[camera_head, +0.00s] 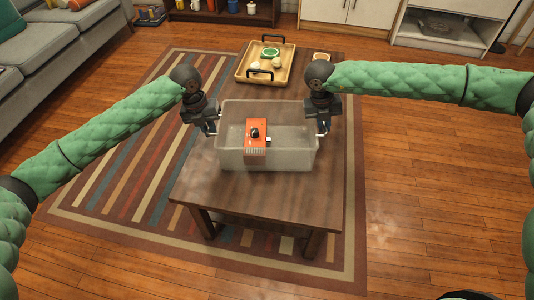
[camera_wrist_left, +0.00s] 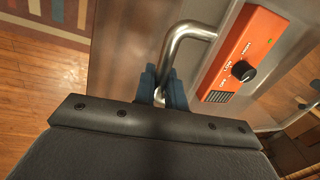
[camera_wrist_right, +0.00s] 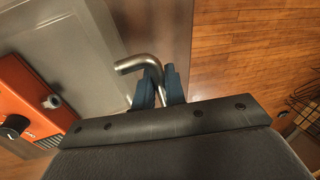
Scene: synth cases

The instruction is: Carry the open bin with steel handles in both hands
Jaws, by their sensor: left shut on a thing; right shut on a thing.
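The open bin (camera_head: 292,152) is grey and see-through, and shows over the near part of the wooden table, level. I cannot tell whether its base touches the tabletop. An orange box with a black knob (camera_head: 256,145) is at its middle; it also shows in the left wrist view (camera_wrist_left: 240,55). My left gripper (camera_head: 210,130) is at the bin's left end, its blue fingers shut on a bent steel handle (camera_wrist_left: 185,35). My right gripper (camera_head: 321,130) is at the right end, shut on the other steel handle (camera_wrist_right: 135,65). The fingers partly hide both handles.
The wooden table (camera_head: 300,187) stands on a striped rug (camera_head: 110,185). A wooden tray (camera_head: 241,76) with black handles holds a green-rimmed dish (camera_head: 270,52) and a small pale item behind the bin. A grey sofa (camera_head: 60,55) is at left. Floor at right is clear.

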